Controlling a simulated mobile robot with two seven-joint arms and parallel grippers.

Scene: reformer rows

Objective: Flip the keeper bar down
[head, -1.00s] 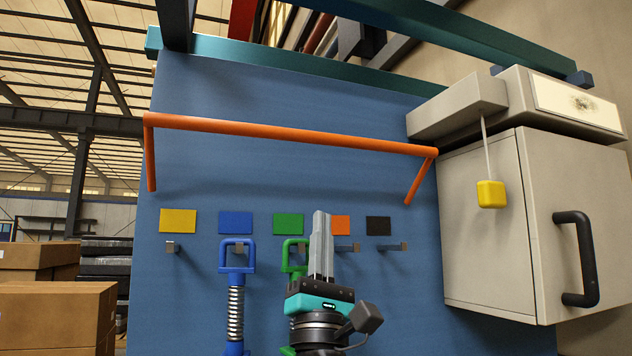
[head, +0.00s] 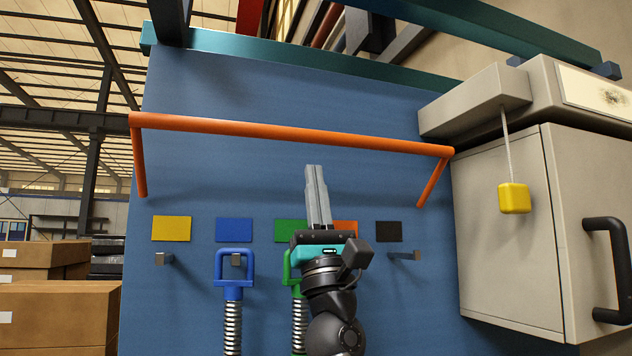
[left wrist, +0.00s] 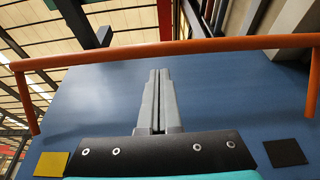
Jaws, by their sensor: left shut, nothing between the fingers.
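The orange keeper bar (head: 290,135) spans the upper part of the blue panel, with an arm hanging down at each end. It is raised above the row of coloured squares. It also crosses the left wrist view (left wrist: 215,47) from side to side. My left gripper (head: 314,168) points up in front of the panel, a little below the middle of the bar in the head view. Its fingers are shut and empty, and they also show in the left wrist view (left wrist: 159,72), with their tips below the bar in the picture. I cannot tell their depth from it. My right gripper is not in view.
A blue spring (head: 233,315) and a green spring (head: 299,320) hang from pegs below the coloured squares. A grey cabinet (head: 510,250) with a dark handle and a yellow hanging block (head: 514,198) stands at the right. Cardboard boxes (head: 55,315) are at the lower left.

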